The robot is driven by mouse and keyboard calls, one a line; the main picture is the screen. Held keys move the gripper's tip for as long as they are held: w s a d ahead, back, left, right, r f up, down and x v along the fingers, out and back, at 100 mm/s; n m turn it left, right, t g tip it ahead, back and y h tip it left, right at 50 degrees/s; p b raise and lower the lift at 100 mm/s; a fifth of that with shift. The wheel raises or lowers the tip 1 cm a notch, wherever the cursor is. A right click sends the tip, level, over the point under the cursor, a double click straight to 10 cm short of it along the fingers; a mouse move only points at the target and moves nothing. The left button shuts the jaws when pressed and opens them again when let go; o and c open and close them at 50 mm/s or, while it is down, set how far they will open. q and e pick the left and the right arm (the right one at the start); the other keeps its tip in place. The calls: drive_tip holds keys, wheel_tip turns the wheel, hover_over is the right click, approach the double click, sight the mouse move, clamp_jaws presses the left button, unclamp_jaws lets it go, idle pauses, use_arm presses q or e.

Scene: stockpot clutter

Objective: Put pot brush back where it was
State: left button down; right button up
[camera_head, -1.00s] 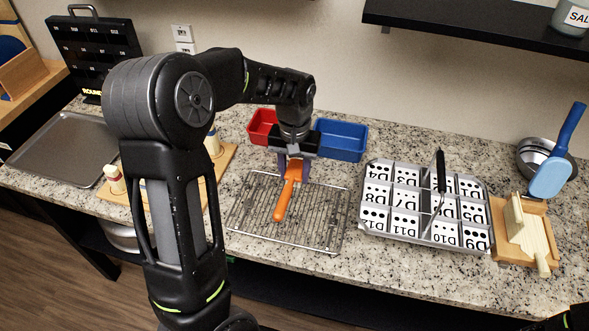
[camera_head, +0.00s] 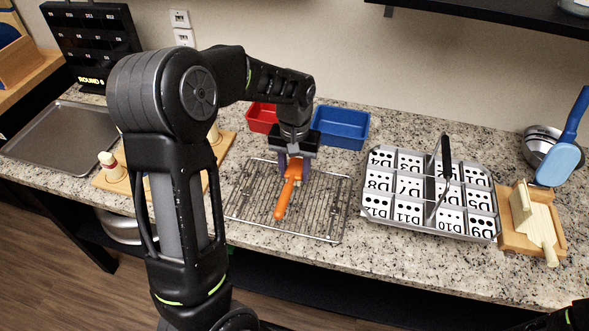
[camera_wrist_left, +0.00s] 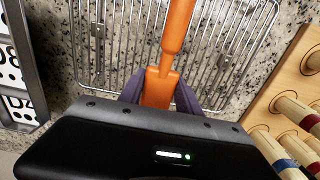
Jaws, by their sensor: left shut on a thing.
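My left gripper (camera_head: 293,158) is shut on an orange long-handled tool (camera_head: 285,195), probably the pot brush. I see no bristles on it. Its handle points toward the front of the counter, over the wire rack (camera_head: 332,222). I cannot tell whether it touches the rack. In the left wrist view, the purple fingers (camera_wrist_left: 158,92) close on the tool's wider part, and its handle (camera_wrist_left: 177,30) runs away over the wires. My right gripper is not in view.
Red (camera_head: 262,117) and blue (camera_head: 340,127) bins stand behind the rack. Right of it are a numbered, divided tray (camera_head: 372,222) with an upright handle, a wooden board (camera_head: 515,240), and a bowl (camera_head: 533,142) beside a blue paddle-like tool (camera_head: 556,163). A baking sheet (camera_head: 65,140) lies left.

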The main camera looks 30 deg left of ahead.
use_arm(q)
drive_tip(key=shift+f+b, duration=0.45)
drive_tip(key=shift+f, duration=0.15)
drive_tip(key=c, duration=0.7)
unclamp_jaws()
drive_tip(key=shift+c, duration=0.2)
drive_tip(key=shift+r+b, duration=0.4)
drive_tip(key=shift+r, duration=3.5)
